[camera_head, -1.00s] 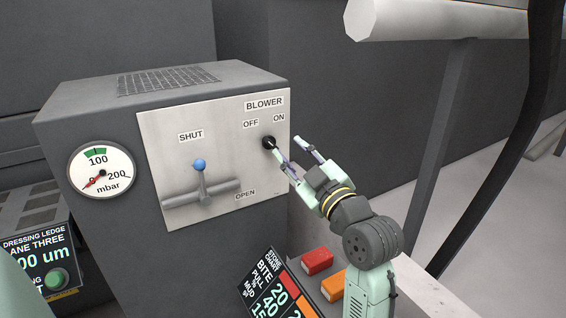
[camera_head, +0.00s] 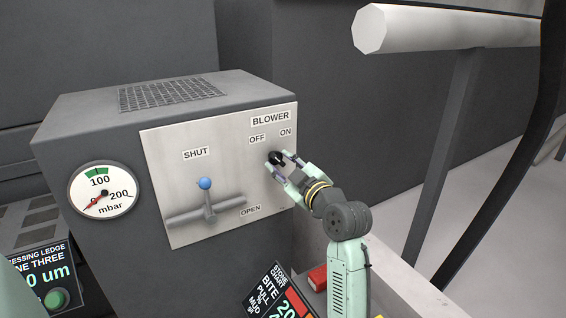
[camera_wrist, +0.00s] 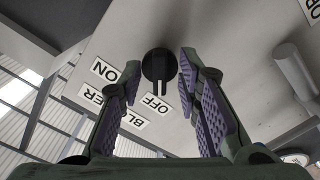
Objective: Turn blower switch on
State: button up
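The black blower switch knob (camera_head: 276,157) sits on the light panel (camera_head: 158,165) below the OFF and ON labels. In the wrist view the round knob (camera_wrist: 158,64) has its ridge pointing towards the OFF label (camera_wrist: 156,103); the ON label (camera_wrist: 105,70) is to its left. My gripper (camera_head: 280,160) is at the knob, with its fingers open. In the wrist view my gripper (camera_wrist: 160,68) has one fingertip on each side of the knob, with narrow gaps; I cannot tell whether either touches it.
A blue-tipped lever (camera_head: 205,184) between SHUT and OPEN labels stands left on the same panel. A pressure gauge (camera_head: 103,192) reads near 0. A red block (camera_head: 317,277) and a chart display (camera_head: 275,300) lie below. A thick pale pipe (camera_head: 440,27) runs at upper right.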

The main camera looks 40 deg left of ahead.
jog(key=shift+c, duration=0.2)
grip_shut()
dwell(0.4)
